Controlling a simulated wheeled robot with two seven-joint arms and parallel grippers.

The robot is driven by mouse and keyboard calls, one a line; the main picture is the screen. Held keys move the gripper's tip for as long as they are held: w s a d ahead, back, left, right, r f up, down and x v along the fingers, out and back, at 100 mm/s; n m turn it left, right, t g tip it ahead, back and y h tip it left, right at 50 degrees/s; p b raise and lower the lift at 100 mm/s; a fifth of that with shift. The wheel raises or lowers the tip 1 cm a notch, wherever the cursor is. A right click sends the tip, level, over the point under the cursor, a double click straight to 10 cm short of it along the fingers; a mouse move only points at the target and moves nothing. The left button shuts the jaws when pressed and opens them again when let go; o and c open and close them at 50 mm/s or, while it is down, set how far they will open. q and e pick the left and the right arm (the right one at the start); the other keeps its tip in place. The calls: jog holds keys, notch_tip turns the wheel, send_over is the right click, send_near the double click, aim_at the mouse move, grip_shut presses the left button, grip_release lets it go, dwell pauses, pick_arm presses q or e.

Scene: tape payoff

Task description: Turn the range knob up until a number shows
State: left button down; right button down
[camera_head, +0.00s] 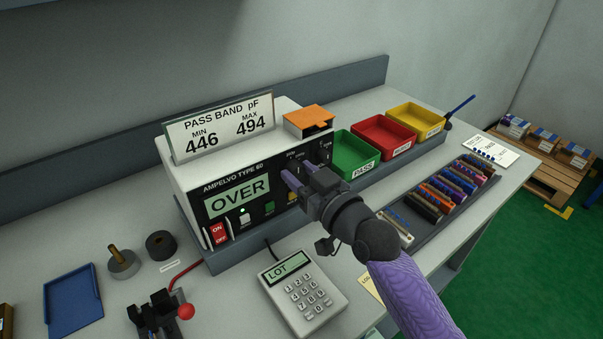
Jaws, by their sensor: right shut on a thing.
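The white meter (185,185), marked AMPELVO TYPE 60, stands on the bench. Its display (237,193) reads OVER, and a small green light is lit below it. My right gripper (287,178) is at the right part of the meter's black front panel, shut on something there. The range knob itself is hidden by the gripper's fingers, so I cannot see its setting. A sign (220,128) on top of the meter reads PASS BAND pF, MIN 446, MAX 494. My left gripper is not in view.
Green (357,170), red (407,147) and yellow (440,127) bins stand right of the meter. A keypad (303,311) showing LOT lies in front. A rack of coloured parts (412,232) lies right of my arm. A lever fixture (158,312) and blue tray (73,307) are at left.

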jog(key=shift+m, duration=0.3)
jog(key=shift+r+m+p, duration=0.1)
jog(key=shift+m+p, duration=0.55)
jog(key=shift+m, duration=0.25)
jog(key=m, duration=0.2)
jog(key=shift+m+p, duration=0.4)
jog(key=m, duration=0.3)
jog(key=shift+d+p, duration=0.1)
jog(key=shift+p, duration=0.25)
jog(key=shift+f+m, duration=0.2)
jog(key=shift+m, duration=1.5)
jog(key=shift+c, duration=1.4)
grip_release()
jog(key=shift+w, duration=0.1)
